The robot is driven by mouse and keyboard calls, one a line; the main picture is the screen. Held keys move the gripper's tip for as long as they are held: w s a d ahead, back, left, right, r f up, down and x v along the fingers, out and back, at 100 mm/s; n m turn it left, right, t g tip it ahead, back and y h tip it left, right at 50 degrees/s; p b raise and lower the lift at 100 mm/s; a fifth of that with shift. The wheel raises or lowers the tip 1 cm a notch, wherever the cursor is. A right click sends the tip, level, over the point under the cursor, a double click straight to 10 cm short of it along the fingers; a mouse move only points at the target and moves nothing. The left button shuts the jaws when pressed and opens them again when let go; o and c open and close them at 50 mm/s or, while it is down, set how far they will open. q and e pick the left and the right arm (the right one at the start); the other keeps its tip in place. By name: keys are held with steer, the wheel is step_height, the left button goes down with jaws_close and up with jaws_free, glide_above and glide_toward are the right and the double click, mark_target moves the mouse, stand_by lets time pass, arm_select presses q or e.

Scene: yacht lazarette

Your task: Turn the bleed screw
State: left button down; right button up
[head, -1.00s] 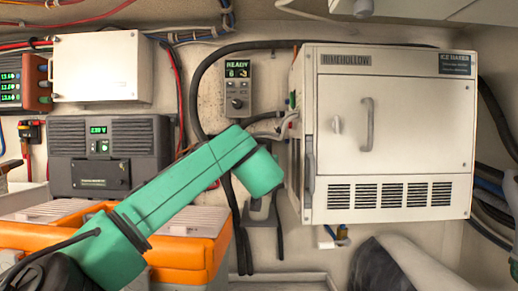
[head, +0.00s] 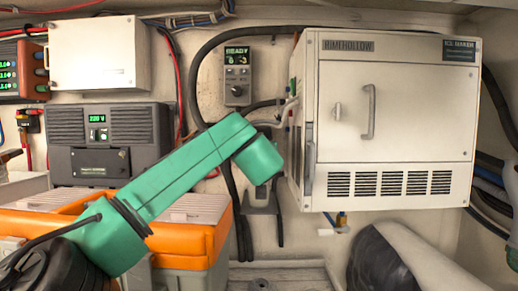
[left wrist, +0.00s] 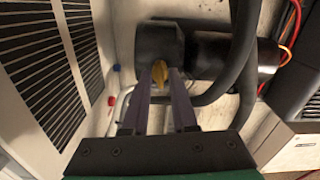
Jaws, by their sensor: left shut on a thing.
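The bleed screw (left wrist: 160,69) is a small brass-yellow piece at the front of a black cylindrical housing (left wrist: 160,40) in the left wrist view. My left gripper (left wrist: 161,80) has its two fingers on either side of it and is shut on it. The fingers cover part of the screw, so its exact turn angle is hard to tell. In the head view my green left arm reaches up to the left side of the white ice maker (head: 395,110). The screw and the left fingertips cannot be made out there. My right gripper is in neither view.
Dark hoses (left wrist: 240,60) run close beside the housing. A vented white panel (left wrist: 40,70) stands left of the fingers in the wrist view. An orange-topped case (head: 190,238) lies under my left arm, and a small control panel (head: 237,75) hangs on the wall.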

arm_select(q)
steer(key=shift+f+n+b, duration=0.2)
steer(key=shift+n+b, duration=0.75)
steer(key=shift+n, duration=4.75)
steer(key=shift+f+n+b, duration=0.15)
steer(key=shift+n+b, duration=0.8)
steer(key=shift+n, duration=4.75)
steer(key=shift+f+n+b, duration=0.2)
steer(key=shift+n+b, duration=0.75)
steer(key=shift+n, duration=4.75)
steer(key=c, duration=0.7)
jaws_free()
steer(key=shift+r, duration=0.15)
